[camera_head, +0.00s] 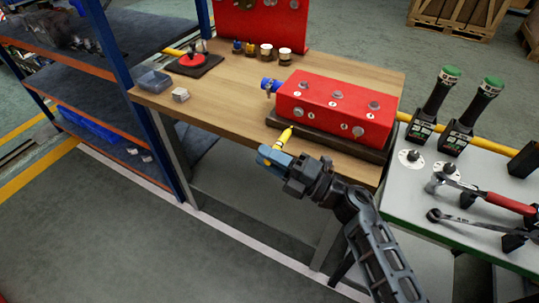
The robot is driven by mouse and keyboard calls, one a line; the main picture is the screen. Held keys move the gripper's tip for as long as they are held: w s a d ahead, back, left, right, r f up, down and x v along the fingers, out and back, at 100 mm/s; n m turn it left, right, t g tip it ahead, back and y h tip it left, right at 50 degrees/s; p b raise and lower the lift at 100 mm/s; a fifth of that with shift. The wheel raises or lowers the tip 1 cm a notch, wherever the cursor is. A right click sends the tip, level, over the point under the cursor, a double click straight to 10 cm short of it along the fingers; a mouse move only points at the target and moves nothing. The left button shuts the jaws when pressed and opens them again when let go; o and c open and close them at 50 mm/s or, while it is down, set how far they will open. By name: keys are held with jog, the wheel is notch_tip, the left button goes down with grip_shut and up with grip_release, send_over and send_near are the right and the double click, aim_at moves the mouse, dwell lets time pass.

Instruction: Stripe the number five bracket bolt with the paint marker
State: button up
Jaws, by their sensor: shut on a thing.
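My gripper (273,152) is shut on the yellow paint marker (285,136). The marker's narrow end points up and to the right, towards the red bracket block (320,98). It appears just in front of the block's left end; whether it touches anything cannot be told. The block sits on a dark base (330,138) on the wooden bench. Grey bolts show on its top, such as one bolt (337,94), and on its front face, at the left (298,112) and right (358,131). Small white number tags sit beside them, too small to read surely. No stripe is discernible.
The wooden bench (225,85) has a blue-grey bin (154,81) and several small pots (267,51). A blue-framed shelf stands left. Floor in front is clear.

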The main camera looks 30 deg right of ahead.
aim_at(283, 145)
jog(key=shift+w+a, duration=0.3)
jog(key=shift+w, duration=0.05)
jog(key=shift+r, duration=0.1)
jog(key=shift+w+d, duration=0.7)
jog(key=shift+d, duration=0.25)
jog(key=shift+w+d, duration=0.65)
jog(key=shift+d, duration=0.3)
jog(key=shift+f+b, duration=0.25)
jog(key=shift+b, duration=0.1)
jog(key=shift+w+d, duration=0.1)
jog(key=shift+d, duration=0.05)
jog(key=shift+r+p, duration=0.35)
jog(key=shift+r, duration=0.1)
jog(key=shift+a, duration=0.2)
dwell(0.7)
jog(key=shift+s+a+p, duration=0.35)
jog(key=shift+s+a, duration=0.45)
jog(key=shift+a, duration=0.2)
jog(key=shift+s+a+p, duration=0.3)
jog(key=shift+s+a, duration=0.45)
jog(key=shift+a, duration=0.25)
